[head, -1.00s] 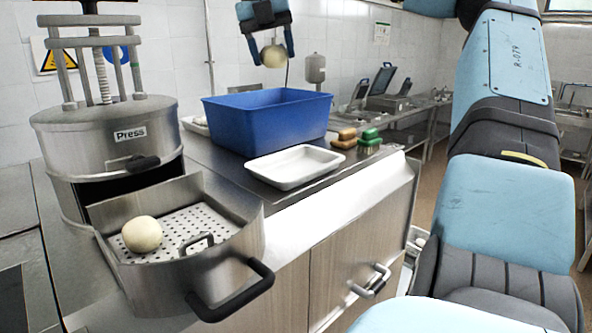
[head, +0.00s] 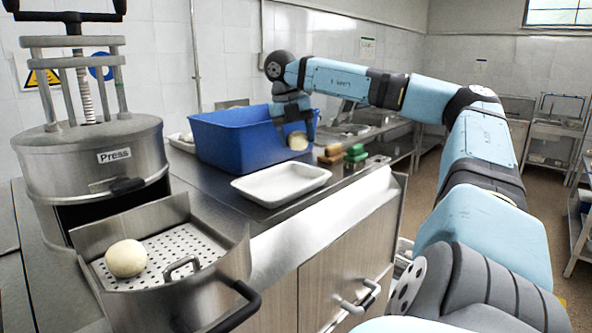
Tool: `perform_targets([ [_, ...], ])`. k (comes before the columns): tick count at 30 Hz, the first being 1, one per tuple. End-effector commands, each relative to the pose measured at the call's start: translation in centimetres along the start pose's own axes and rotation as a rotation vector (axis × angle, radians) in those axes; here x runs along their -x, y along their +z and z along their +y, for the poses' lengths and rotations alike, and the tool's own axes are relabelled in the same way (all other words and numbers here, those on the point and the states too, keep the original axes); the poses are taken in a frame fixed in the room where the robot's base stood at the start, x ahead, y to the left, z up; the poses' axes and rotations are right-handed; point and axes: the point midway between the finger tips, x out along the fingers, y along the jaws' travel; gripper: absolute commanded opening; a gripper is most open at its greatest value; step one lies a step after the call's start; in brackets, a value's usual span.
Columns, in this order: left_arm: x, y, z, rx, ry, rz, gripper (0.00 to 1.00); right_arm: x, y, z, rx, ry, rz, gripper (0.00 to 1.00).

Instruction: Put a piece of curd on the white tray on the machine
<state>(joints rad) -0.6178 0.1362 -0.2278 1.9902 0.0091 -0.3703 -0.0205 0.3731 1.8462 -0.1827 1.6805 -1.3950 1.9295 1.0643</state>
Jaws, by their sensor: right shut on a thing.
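My right gripper (head: 298,136) is shut on a pale round piece of curd (head: 298,142). It holds the curd in front of the right end of the blue bin, behind and above the white tray. Whether the curd is clear of the bin's wall is hard to tell. The white tray (head: 281,183) lies empty on the steel counter beside the press (head: 95,175). Another pale ball of curd (head: 126,258) sits in the press's open perforated drawer (head: 197,246). My left gripper is out of view.
The blue bin (head: 225,145) stands behind the tray; its inside is mostly hidden. Brown-and-tan (head: 330,153) and green brushes (head: 355,153) lie right of the tray. The drawer's black handle (head: 235,305) juts forward. The counter right around the tray is clear.

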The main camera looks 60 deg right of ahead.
Motion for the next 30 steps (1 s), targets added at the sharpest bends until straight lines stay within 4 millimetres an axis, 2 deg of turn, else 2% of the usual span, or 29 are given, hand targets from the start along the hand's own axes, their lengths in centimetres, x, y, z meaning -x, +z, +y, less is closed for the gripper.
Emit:
perform_targets([
  [1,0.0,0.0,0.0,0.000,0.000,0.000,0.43,-1.2,-0.1,0.3,0.001,0.002,0.000,0.34],
  [4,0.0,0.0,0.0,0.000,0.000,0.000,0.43,-3.0,0.0,0.7,0.000,0.001,-0.001,0.34],
  [11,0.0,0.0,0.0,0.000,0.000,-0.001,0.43,-5.2,0.0,1.1,0.000,0.000,0.000,0.34],
  [16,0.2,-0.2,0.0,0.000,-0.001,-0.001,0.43,-7.4,0.0,1.6,0.001,0.000,0.000,0.34],
  [19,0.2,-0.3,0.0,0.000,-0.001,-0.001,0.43,-8.1,0.0,1.7,0.000,0.001,-0.001,0.34],
  [30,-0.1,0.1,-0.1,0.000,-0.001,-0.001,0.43,-8.6,0.0,1.9,0.000,0.000,0.000,0.34],
])
